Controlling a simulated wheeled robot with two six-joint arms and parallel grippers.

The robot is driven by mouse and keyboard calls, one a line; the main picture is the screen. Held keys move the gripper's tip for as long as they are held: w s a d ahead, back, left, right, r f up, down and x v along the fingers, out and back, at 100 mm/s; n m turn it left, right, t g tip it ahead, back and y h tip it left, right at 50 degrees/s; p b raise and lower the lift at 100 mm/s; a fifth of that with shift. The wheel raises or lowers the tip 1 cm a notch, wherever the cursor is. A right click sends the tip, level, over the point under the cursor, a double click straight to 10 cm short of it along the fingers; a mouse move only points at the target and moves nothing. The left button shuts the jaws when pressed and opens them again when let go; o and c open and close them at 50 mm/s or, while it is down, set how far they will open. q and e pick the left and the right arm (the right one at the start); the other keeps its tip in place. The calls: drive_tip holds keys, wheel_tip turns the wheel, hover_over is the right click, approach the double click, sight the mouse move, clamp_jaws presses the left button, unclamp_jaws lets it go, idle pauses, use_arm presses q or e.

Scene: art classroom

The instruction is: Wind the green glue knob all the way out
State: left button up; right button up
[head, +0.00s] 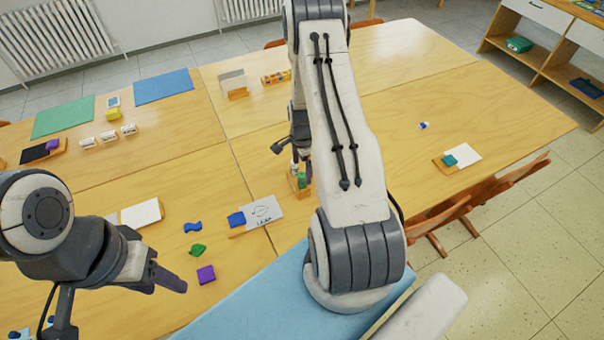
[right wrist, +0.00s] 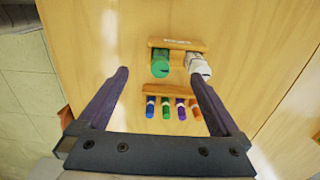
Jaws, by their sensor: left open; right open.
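The green glue (right wrist: 160,64) sits in a wooden holder (right wrist: 177,44) in the right wrist view, beside a white bottle-like item (right wrist: 197,64). A small green piece of it also shows in the head view (head: 302,181), partly hidden by my right arm. My right gripper (right wrist: 158,75) is open, its two dark fingers apart on either side of the holder; nothing is between them in its grasp. In the head view the right gripper (head: 302,160) is above the holder, mostly hidden by the arm. My left gripper (head: 180,285) is open and empty over the near left table.
A wooden rack (right wrist: 165,89) of several coloured markers stands just nearer than the glue holder. The back right table is mostly clear.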

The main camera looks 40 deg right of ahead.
sight(302, 176)
idle(0.3)
drive_tip(key=n, duration=0.6)
drive_tip(key=shift+n, duration=0.4)
drive_tip(key=shift+f+b, duration=1.15)
drive_tip(key=shift+b, duration=0.05)
drive_tip(key=c, duration=1.4)
drive_tip(key=shift+c, duration=0.2)
